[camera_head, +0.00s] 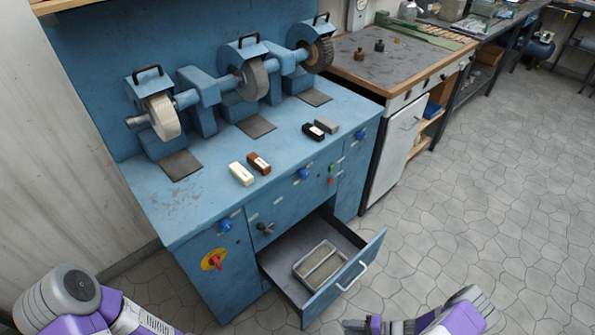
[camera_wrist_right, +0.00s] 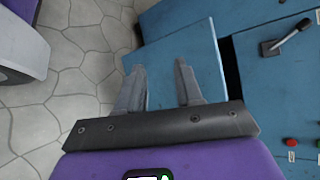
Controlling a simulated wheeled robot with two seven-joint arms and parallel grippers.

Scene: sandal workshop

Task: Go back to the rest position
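My right gripper (camera_head: 376,326) shows at the bottom edge of the head view, in front of the open blue drawer (camera_head: 372,262) and partly cut off. In the right wrist view its two grey fingers (camera_wrist_right: 159,85) stand apart with nothing between them. A blue panel, which looks like the drawer front, lies beyond the fingers there. My left arm (camera_head: 75,300) comes in at the lower left of the head view, beside the blue bench. Its gripper is out of the picture.
The drawer stands pulled out and holds a metal tray (camera_head: 298,268) with long grey contents. The blue bench (camera_head: 180,212) carries grinding wheels and several small blocks. A wooden-edged worktable (camera_head: 400,70) stands behind it. The tiled floor (camera_head: 470,190) at the right is clear.

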